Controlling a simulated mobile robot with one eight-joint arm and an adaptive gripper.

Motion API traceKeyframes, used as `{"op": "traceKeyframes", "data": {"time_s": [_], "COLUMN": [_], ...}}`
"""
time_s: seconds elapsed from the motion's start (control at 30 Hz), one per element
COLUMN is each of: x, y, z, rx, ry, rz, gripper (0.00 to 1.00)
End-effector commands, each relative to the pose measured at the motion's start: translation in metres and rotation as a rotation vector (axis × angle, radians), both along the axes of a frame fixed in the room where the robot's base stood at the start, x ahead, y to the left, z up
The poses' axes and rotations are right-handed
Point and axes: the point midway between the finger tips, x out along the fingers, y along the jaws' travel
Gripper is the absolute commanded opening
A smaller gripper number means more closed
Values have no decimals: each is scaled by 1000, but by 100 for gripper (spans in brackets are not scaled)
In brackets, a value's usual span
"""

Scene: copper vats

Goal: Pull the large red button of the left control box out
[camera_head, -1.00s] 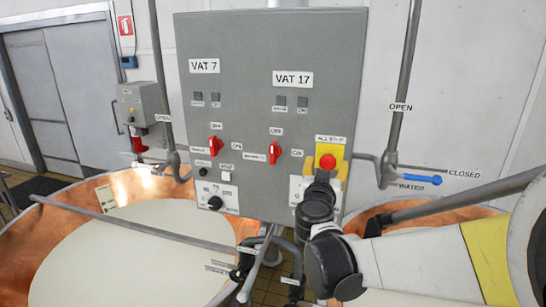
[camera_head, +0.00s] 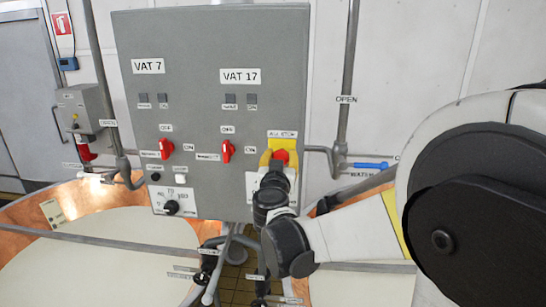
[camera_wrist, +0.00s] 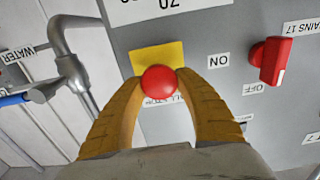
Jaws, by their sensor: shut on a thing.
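The large red button (camera_head: 281,156) is on a yellow plate (camera_head: 284,139) labelled ALL STOP, at the lower right of the grey control box (camera_head: 205,105). In the wrist view the red button (camera_wrist: 159,80) is a round head between the yellow fingertips of my gripper (camera_wrist: 159,82). One finger is at each side of it, and my gripper is shut on it. In the head view my gripper (camera_head: 279,160) reaches the button from below and in front. The button's stem is hidden, so I cannot tell how far out it sits.
Two red switches (camera_head: 167,148) and a black knob (camera_head: 172,207) are on the same panel. A pipe with a blue valve handle (camera_head: 371,165) stands to its right. A copper vat (camera_head: 75,196) is below left. A small grey box (camera_head: 82,109) hangs on the left wall.

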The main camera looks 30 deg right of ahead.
Motion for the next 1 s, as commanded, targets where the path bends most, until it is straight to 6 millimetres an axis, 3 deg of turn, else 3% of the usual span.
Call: {"op": "traceKeyframes", "data": {"time_s": [0.1,0.33,0.37,0.4,0.43,0.77,1.0], "x": [-10,-10,-10,-10,-10,-12,-43], "y": [7,7,7,7,7,8,30], "z": [-2,-1,-1,-1,-1,-1,-1], "rx": [0,0,0,0,0,0,0], "ry": [0,0,0,0,0,0,0], "rz": [2,1,1,1,1,1,4], "gripper": [0,0,46,58,63,63,63]}}
